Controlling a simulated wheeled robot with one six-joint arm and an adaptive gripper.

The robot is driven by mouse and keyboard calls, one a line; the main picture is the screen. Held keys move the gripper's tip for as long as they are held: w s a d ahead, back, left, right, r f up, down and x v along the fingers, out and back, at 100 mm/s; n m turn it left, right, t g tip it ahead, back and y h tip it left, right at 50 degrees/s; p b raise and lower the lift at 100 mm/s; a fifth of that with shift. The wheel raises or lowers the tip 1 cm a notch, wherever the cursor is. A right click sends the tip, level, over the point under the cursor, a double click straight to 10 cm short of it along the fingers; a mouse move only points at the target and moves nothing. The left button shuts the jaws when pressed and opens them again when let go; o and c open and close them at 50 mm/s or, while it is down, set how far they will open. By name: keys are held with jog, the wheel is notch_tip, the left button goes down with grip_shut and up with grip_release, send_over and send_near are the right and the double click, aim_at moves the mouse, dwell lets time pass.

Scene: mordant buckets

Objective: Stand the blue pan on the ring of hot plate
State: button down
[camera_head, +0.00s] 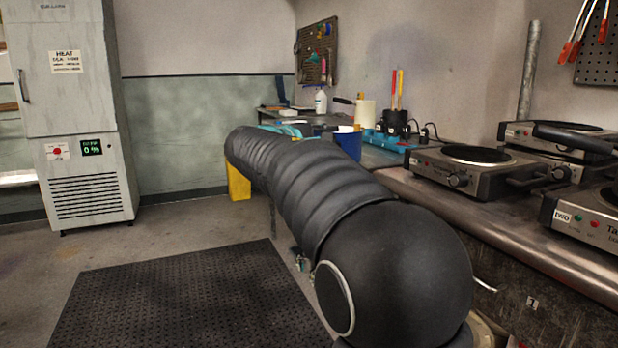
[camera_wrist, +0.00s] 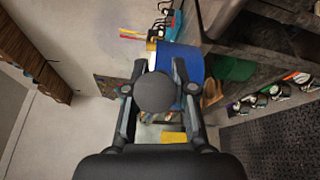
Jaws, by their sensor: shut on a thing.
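The blue pan (camera_head: 349,143) shows partly behind my arm in the head view, near the bench's far part. In the wrist view the blue pan (camera_wrist: 181,59) lies just beyond the fingers of my gripper (camera_wrist: 160,70). My gripper is shut on it, apparently by a dark, round-ended handle (camera_wrist: 156,92) between the fingers. The exact contact is hard to see. The nearer-wall hot plate (camera_head: 465,168) stands on the bench at right with its dark ring (camera_head: 475,154) bare. My gripper is left of it in the head view, mostly hidden by my arm.
More hot plates stand at right: one behind (camera_head: 520,132) with a dark handle-like thing over it, one in front (camera_head: 588,215) cut by the frame. A blue rack (camera_head: 385,140) and a white roll (camera_head: 366,113) stand farther back. A dark mat (camera_head: 190,300) covers open floor.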

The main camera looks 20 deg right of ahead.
jog(key=s+d+r+m+g+h, duration=0.1)
jog(key=s+d+r+m+g, duration=0.1)
jog(key=s+d+r, duration=0.65)
jog(key=s+d+r+m+g+h, duration=0.1)
jog(key=s+d+r+m+g, duration=0.15)
jog(key=d, duration=0.55)
jog(key=s+d+r+m+g, duration=0.1)
jog(key=s+d+g, duration=0.3)
jog(key=d, duration=0.4)
notch_tip(320, 180, down, 6)
jog(key=b, duration=0.5)
jog(key=shift+s, duration=0.15)
jog(key=shift+d+f+b, duration=0.1)
jog(key=shift+f+b, duration=0.25)
jog(key=shift+f, duration=0.05)
dwell(0.7)
